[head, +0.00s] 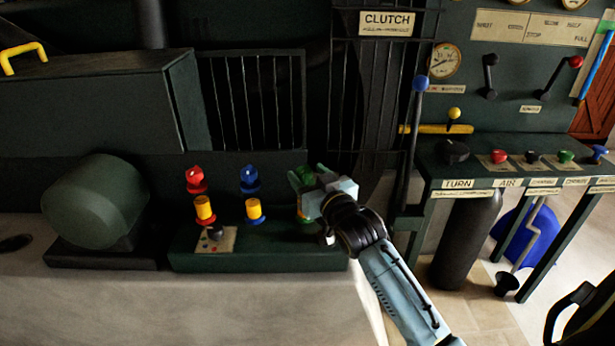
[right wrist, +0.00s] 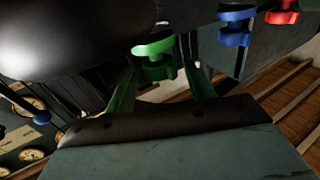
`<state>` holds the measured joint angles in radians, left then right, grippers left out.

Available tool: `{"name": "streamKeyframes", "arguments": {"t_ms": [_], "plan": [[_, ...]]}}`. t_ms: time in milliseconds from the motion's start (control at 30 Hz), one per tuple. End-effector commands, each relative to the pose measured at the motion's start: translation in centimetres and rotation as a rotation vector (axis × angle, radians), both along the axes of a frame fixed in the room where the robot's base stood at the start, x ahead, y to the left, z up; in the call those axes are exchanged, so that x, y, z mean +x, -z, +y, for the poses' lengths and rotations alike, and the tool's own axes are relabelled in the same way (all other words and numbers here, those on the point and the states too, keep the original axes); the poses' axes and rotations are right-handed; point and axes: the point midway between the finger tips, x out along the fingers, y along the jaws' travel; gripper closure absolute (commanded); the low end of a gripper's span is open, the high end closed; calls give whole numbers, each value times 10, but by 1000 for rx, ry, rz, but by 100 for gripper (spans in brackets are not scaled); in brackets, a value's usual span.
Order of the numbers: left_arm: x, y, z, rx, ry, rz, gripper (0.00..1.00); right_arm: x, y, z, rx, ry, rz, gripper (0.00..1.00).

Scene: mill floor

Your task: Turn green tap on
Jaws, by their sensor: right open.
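The green tap (head: 304,173) is the rightmost of three taps on a dark green base, and my right gripper partly hides it in the head view. My right gripper (head: 308,179) is open at the green tap, its arm coming in from the lower right. In the right wrist view the green tap (right wrist: 155,47) shows between the two spread fingers of the right gripper (right wrist: 160,72), near their tips. I cannot tell whether a finger touches it. My left gripper is not in view.
The blue tap (head: 250,180) and red tap (head: 195,180) stand to the left on yellow stems. A dark cage with bars (head: 254,100) is behind. A long lever with a blue knob (head: 420,84) and a bench with several coloured knobs (head: 500,157) are to the right.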

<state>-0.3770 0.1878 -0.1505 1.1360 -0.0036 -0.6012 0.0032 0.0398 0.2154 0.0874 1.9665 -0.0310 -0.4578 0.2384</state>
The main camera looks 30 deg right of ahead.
Motion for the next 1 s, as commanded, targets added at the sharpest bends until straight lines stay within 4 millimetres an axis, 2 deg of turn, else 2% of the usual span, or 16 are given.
{"name": "streamKeyframes", "arguments": {"t_ms": [133, 433, 767, 933, 1000], "plan": [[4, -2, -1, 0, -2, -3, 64, 9, 0, -1, 0, 0, 0, 45], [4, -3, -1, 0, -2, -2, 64, 10, 0, -1, 0, 0, 0, 47], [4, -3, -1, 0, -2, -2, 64, 9, 0, -1, 0, 0, 1, 90], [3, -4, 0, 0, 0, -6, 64, 10, -1, -1, -2, -15, 1, 90], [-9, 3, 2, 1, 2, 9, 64, 10, -2, -1, -5, -35, 2, 90]]}}
